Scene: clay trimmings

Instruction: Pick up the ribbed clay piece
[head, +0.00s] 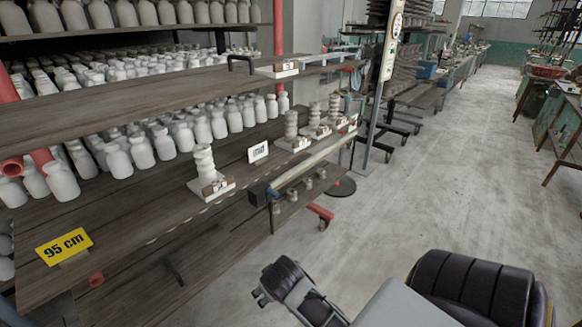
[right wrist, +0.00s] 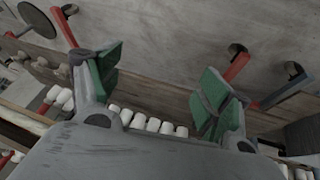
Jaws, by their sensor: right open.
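Several pale ribbed clay pieces stand on the middle shelf in the head view. The nearest ribbed clay piece (head: 204,163) is upright on a small white base, with a little brown block beside its foot. Others (head: 291,125) stand further along the shelf edge; I cannot tell which one is meant. My right gripper (head: 264,296) is low in the head view, in front of the shelf and well apart from the ribbed pieces. In the right wrist view (right wrist: 160,78) its green-padded fingers are spread with nothing between them. My left gripper is not in view.
Rows of white bottles (head: 140,150) fill the shelves behind. An upper shelf board (head: 130,90) overhangs the middle one. A yellow "95 cm" sign (head: 64,247) and a white card (head: 258,152) stand near the edge. The concrete floor (head: 430,180) to the right is open.

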